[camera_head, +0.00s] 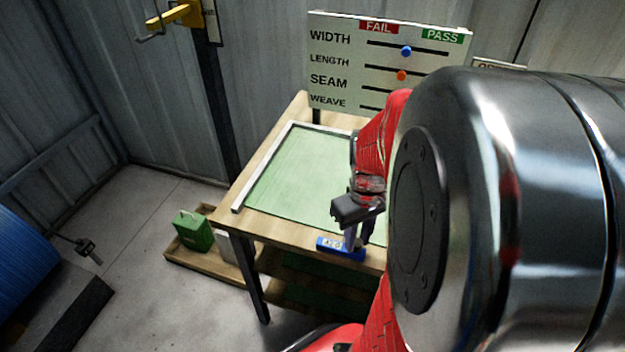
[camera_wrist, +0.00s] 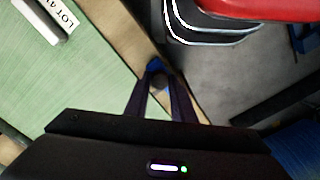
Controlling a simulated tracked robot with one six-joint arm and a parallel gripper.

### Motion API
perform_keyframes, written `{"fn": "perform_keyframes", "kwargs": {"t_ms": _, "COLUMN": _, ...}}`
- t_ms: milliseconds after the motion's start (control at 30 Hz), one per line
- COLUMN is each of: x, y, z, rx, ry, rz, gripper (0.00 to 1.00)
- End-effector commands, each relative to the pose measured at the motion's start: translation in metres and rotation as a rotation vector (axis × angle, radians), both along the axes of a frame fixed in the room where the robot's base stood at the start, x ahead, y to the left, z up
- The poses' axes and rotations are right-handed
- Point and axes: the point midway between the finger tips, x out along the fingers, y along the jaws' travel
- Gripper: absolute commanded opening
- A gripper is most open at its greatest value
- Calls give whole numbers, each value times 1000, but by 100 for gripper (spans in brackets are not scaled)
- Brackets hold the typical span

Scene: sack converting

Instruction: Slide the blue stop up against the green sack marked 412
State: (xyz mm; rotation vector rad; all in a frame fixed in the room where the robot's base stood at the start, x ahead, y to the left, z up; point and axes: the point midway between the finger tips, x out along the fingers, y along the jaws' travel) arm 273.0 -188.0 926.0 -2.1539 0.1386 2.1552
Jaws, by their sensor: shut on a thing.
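A flat green sheet (camera_head: 300,175), which looks like a sack, lies on the wooden table. It fills the left of the wrist view (camera_wrist: 60,85), where a white label (camera_wrist: 62,14) reads "LOT 4" and a cut-off digit. The full number does not show. The blue stop (camera_head: 329,245) is at the table's front edge, beside the sheet's near edge. Whether they touch, I cannot tell. My gripper (camera_head: 353,243) points down and is shut on the stop. In the wrist view, a bit of blue (camera_wrist: 155,65) shows at my fingertips (camera_wrist: 159,80).
A white rail (camera_head: 262,165) borders the sheet's left and back sides. A board (camera_head: 385,65) with WIDTH, LENGTH, SEAM and WEAVE sliders stands behind the table. A green container (camera_head: 194,232) sits in a low wooden tray (camera_head: 205,258) on the floor. My arm hides the table's right part.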

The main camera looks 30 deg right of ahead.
Motion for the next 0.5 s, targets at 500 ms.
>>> {"fn": "perform_keyframes", "kwargs": {"t_ms": 500, "x": 12, "y": -15, "z": 1, "rx": -2, "ry": -3, "rz": 0, "gripper": 0}}
